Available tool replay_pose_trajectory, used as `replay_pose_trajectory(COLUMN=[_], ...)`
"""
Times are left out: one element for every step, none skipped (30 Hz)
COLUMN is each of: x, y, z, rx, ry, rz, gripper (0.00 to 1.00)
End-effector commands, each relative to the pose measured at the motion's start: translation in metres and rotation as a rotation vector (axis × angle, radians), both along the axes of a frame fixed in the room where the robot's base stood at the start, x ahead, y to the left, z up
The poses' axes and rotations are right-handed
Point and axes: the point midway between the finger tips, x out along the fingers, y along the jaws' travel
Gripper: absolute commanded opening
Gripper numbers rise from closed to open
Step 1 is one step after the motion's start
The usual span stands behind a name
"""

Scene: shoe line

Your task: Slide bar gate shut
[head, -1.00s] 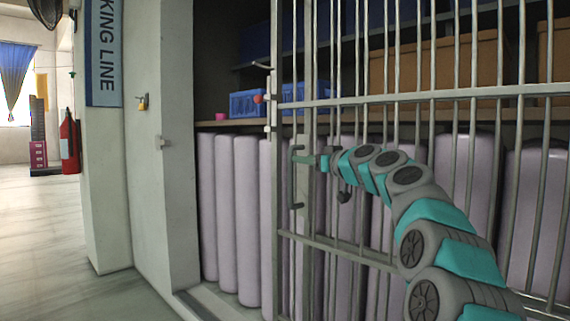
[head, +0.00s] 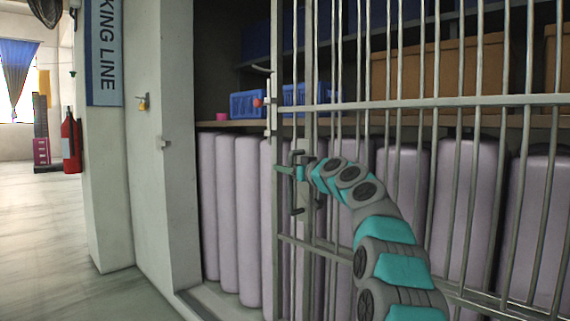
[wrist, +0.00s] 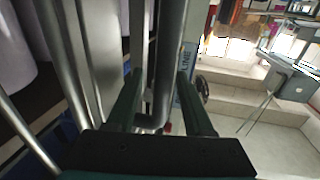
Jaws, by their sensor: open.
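The grey bar gate (head: 420,104) stands partly open in the head view. A gap lies between its left edge and the white wall post (head: 178,140). A dark bracket-shaped pull handle (head: 298,211) sits near the gate's left edge. My gripper (head: 284,170) is at the handle's height, partly hidden by my arm. In the wrist view my gripper (wrist: 159,78) is open, with the upright bar of the handle (wrist: 168,65) between its two fingers.
Tall pale purple rolls (head: 248,220) stand behind the gate and in the gap. A shelf above holds blue crates (head: 247,104) and brown boxes (head: 440,75). A small catch (head: 162,143) and a padlock (head: 143,102) are on the wall post.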

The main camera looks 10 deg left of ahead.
Motion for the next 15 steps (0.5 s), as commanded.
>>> replay_pose_trajectory(x=[0.0035, 0.0046, 0.0058, 0.0065, 0.0072, 0.0079, 0.0083, 0.0086, 0.0089, 0.0090, 0.0091, 0.0092, 0.0092, 0.0092, 0.0092], y=[0.0027, 0.0041, 0.0058, 0.0068, 0.0077, 0.0086, 0.0091, 0.0095, 0.0099, 0.0100, 0.0100, 0.0100, 0.0100, 0.0100, 0.0099], z=[0.0008, 0.0005, 0.0004, 0.0004, 0.0002, 0.0001, 0.0001, 0.0000, -0.0001, -0.0002, -0.0002, -0.0004, -0.0005, -0.0005, -0.0005], rx=[-0.001, -0.001, -0.001, -0.001, -0.001, 0.000, 0.000, 0.000, 0.000, 0.000, 0.001, 0.001, 0.001, 0.001, 0.001], ry=[0.002, 0.002, 0.002, 0.002, 0.002, 0.001, 0.001, 0.001, 0.001, 0.001, 0.001, 0.001, 0.001, 0.001, 0.001], rz=[0.000, 0.000, 0.001, 0.002, 0.002, 0.002, 0.002, 0.003, 0.003, 0.003, 0.002, 0.002, 0.002, 0.002, 0.002], gripper=[0.52, 0.52, 0.52, 0.52, 0.52, 0.52, 0.52, 0.52, 0.52, 0.52, 0.52, 0.52, 0.52, 0.52, 0.52])
